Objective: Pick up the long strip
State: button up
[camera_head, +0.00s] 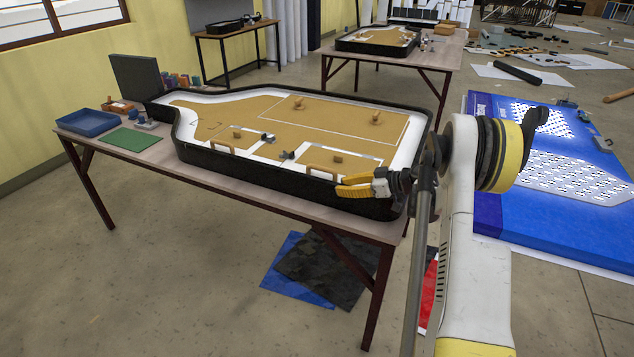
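A thin pale strip (345,150) lies inside the black-rimmed lightbox (290,190), along the near edge of the tan panel; I cannot tell for sure that it is the long strip. My gripper (341,186) is above the lightbox's near right side, fingers pointing left. Its two yellow fingers look apart with nothing seen between them. It is in front of and below the pale strip in the picture. The gripper and wrist hide part of the box's near right rim.
Small brown knobs and handles (322,173) stand on the panels. A blue tray (88,122) and green mat (130,140) lie on the table's left end. A dark upright panel (136,77) stands behind. A blue board (560,222) is at right. Floor at front left is clear.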

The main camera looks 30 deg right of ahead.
grip_shut()
jog(key=shift+r, duration=0.1)
jog(key=shift+r, duration=0.2)
notch_tip(320, 180, up, 4)
jog(key=shift+p, duration=1.25)
jog(key=s+r+p, duration=0.3)
jog(key=s+r, duration=0.3)
jog(key=s, duration=0.5)
jog(key=shift+s+r+p, duration=0.2)
jog(key=shift+s+p, duration=0.1)
jog(key=shift+s, duration=0.05)
jog(key=shift+a+r, duration=0.1)
jog(key=shift+r, duration=0.15)
jog(key=shift+r+p, duration=0.55)
jog(key=shift+r, duration=0.2)
jog(key=shift+r, duration=0.1)
